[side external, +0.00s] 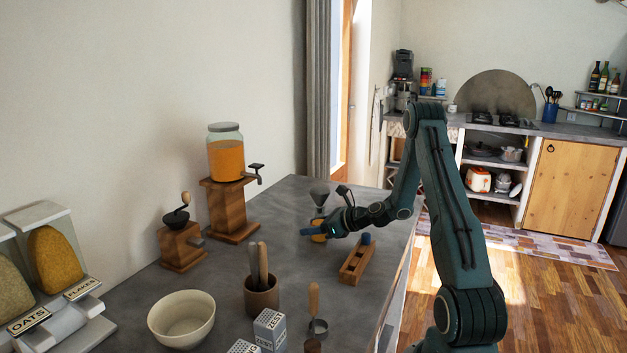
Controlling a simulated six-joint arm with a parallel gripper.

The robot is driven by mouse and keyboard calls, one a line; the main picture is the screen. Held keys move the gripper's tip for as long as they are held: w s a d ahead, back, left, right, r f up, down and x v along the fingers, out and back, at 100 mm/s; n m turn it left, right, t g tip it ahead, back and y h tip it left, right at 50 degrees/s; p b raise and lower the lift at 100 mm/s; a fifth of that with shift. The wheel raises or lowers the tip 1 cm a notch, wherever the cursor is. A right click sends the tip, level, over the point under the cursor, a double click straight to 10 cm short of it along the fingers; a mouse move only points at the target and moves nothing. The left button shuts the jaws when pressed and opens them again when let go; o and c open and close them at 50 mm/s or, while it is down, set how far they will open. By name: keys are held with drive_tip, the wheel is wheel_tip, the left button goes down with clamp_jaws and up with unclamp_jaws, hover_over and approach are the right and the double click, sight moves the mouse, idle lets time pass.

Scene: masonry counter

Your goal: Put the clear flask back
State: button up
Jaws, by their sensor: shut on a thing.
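The clear flask (319,197) stands upright near the right part of the grey counter, with a greyish funnel-shaped top and an orange-tan lower part. My gripper (314,231) reaches across it from the right, with its blue fingers level with the flask's middle, and is shut on it. The fingers hide part of the flask. I cannot tell whether its base touches the counter.
A wooden block with a blue knob (356,262) lies just right of my gripper. The orange-filled dispenser (226,160), wooden grinder (182,245), utensil pot (261,296) and cream bowl (181,318) stand to the left. Bare counter (285,215) lies between.

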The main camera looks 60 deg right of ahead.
drive_tip(key=shift+f, duration=0.25)
drive_tip(key=o, duration=1.4)
drive_tip(key=shift+a+r, duration=0.1)
drive_tip(key=shift+r, duration=0.1)
